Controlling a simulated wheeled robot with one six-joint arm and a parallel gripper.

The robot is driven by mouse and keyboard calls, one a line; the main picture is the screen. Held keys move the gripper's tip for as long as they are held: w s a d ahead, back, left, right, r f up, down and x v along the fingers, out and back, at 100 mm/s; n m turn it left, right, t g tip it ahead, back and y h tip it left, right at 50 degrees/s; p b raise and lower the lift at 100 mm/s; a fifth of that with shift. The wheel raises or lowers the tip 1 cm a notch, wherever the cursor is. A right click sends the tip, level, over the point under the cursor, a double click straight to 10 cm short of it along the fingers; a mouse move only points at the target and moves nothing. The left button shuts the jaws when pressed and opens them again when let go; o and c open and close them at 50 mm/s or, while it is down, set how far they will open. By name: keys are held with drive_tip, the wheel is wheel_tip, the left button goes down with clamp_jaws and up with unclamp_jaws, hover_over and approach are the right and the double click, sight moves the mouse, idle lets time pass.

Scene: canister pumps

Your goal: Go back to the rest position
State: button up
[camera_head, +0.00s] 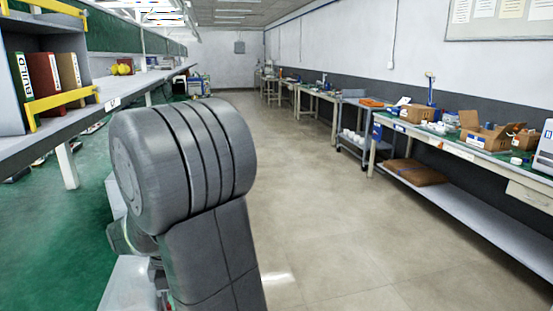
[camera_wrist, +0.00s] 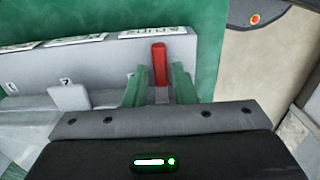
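My gripper (camera_wrist: 159,82) shows in the wrist view, with two green fingers standing apart. A narrow upright red piece (camera_wrist: 160,62) with a grey lower end shows between them. A gap seems to lie on each side of it, so the fingers do not look shut on it. Behind it is a light grey panel (camera_wrist: 95,62) with printed labels and small numbers. I cannot tell what the red piece belongs to. In the head view my own arm fills the lower left, and the gripper is hidden.
A grey shelf (camera_head: 150,80) with binders (camera_head: 43,83) runs along the left. A bench (camera_head: 450,143) with cardboard boxes (camera_head: 485,130) lines the right wall, with a cart (camera_head: 352,140) beyond it. The tiled aisle (camera_head: 300,180) between is clear. Green floor shows on the left.

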drive_tip(key=shift+f, duration=0.7)
drive_tip(key=shift+r, duration=0.1)
